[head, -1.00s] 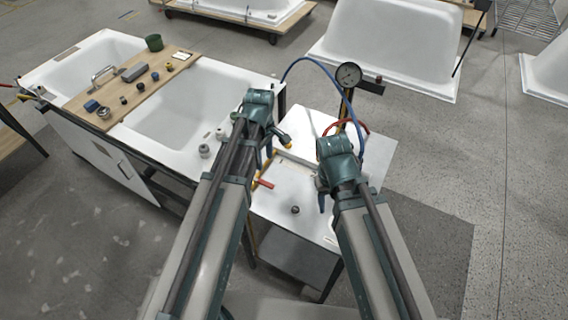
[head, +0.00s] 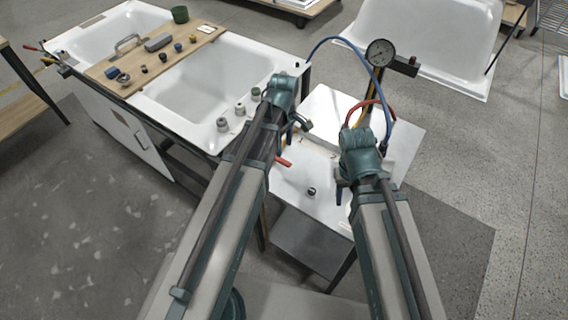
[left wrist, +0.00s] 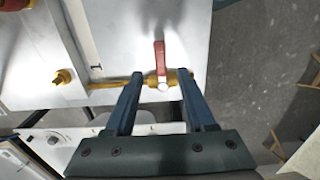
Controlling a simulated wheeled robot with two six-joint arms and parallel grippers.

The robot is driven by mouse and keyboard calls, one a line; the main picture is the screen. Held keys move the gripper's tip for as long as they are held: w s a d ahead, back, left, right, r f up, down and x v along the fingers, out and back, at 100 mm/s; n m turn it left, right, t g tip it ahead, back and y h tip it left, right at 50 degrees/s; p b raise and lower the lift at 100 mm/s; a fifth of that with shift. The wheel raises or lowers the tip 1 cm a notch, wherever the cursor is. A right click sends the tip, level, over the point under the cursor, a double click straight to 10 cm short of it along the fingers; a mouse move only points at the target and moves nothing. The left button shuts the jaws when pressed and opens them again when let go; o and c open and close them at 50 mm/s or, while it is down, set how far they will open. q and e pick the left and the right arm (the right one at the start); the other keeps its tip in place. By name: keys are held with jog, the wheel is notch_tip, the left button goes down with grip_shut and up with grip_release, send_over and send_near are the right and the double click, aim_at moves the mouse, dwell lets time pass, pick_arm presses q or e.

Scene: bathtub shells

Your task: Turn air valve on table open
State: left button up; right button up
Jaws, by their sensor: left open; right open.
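The air valve has a red lever handle (left wrist: 160,57) on a brass fitting and pipe at the white table's edge in the left wrist view. In the head view, the red handle (head: 284,162) shows just beside my left arm, which hides most of the valve. My left gripper (head: 302,122) is open and empty. In the left wrist view, its two blue fingers (left wrist: 160,74) appear on either side of the valve; whether they are at its height is unclear. My right gripper (head: 339,191) is over the table's right side, open, with nothing seen in it.
The white table (head: 290,184) bears a small dark round knob (head: 311,191). A pressure gauge (head: 381,53) stands on a post behind, with blue (head: 345,42) and red (head: 373,101) hoses near my right arm. A bathtub (head: 205,85) with a wooden board (head: 133,70) stands left.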

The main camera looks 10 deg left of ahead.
aim_at(284, 161)
pick_arm(q)
notch_tip(284, 161, down, 7)
jog(key=b, duration=0.6)
pick_arm(e)
notch_tip(284, 161, down, 7)
jog(key=shift+f, duration=0.1)
pick_arm(q)
grip_shut()
dwell(0.7)
